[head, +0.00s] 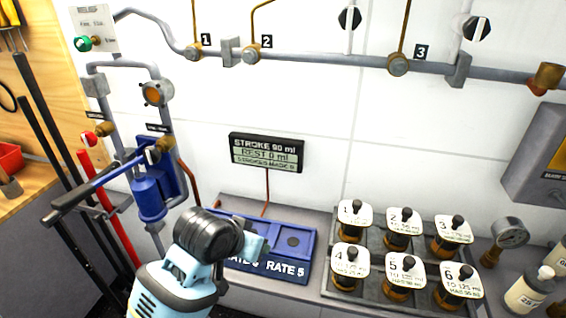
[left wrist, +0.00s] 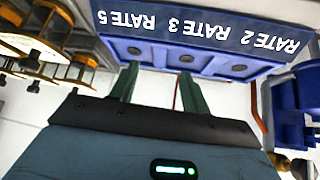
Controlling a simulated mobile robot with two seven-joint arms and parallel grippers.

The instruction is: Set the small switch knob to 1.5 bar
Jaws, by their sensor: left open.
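No knob clearly marked in bar can be read, so I cannot tell which is the small switch knob. In the head view, a green knob (head: 83,44) sits by a relief plate (head: 95,27) whose small print is unreadable. A red knob (head: 90,138) is lower left. Two round black-and-white knobs, one at top centre (head: 349,17) and one at top right (head: 477,28), are on the wall. My left gripper (head: 257,243) is in front of the blue rate block (head: 305,243), away from these knobs. In the left wrist view its two fingers (left wrist: 157,80) are apart and empty.
Several numbered jars with black-knobbed lids (head: 403,225) stand right of the rate block. A stroke display (head: 266,152) hangs above it. A blue pump with a long black-ended lever (head: 150,195) is at left. A dial gauge (head: 510,233) and bottles (head: 529,290) are at right.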

